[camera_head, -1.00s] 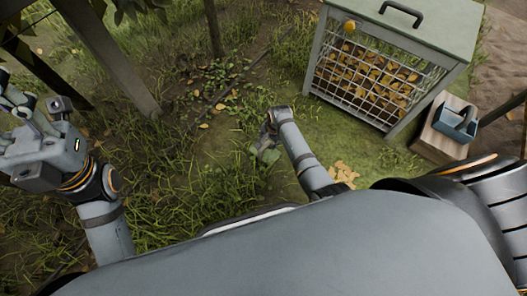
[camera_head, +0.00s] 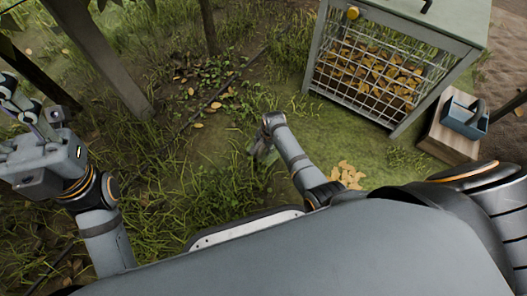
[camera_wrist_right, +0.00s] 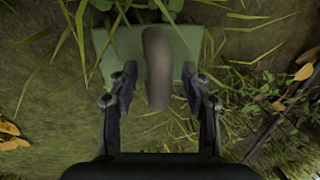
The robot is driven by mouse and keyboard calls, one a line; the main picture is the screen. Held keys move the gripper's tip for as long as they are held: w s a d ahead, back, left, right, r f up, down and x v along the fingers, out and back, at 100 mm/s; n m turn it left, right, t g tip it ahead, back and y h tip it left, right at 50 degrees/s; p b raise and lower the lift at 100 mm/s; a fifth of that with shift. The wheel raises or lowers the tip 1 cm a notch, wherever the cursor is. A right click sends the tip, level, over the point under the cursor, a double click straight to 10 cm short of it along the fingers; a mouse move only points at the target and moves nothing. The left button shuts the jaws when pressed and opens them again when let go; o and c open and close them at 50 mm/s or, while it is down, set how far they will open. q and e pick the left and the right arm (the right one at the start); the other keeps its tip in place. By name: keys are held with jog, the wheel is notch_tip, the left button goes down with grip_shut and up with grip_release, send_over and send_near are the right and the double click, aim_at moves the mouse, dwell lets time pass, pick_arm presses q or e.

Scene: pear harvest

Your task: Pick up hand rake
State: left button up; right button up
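The hand rake cannot be made out for certain in either view. In the right wrist view a brown-grey rounded handle (camera_wrist_right: 157,70) stands upright in the picture between the fingers of my right gripper (camera_wrist_right: 160,95), with gaps on both sides. A flat pale green piece (camera_wrist_right: 110,50) lies behind the handle, over grass. My right gripper is open; in the head view it is small and dark (camera_head: 260,143) at the end of my arm, low over the ground. My left gripper (camera_head: 22,100) is at the left edge, clear of everything; its fingertips are partly cut off.
A green cabinet (camera_head: 311,60) with a wire-mesh front holds yellow leaves at upper right. Beside it a blue caddy (camera_head: 472,125) sits on a wooden block (camera_head: 440,142). A post (camera_head: 103,60) rises at left. Grass with fallen leaves surrounds my right gripper.

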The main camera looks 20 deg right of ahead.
grip_shut()
notch_tip(320, 180, up, 9)
jog(key=p, duration=0.7)
jog(key=shift+r, duration=0.6)
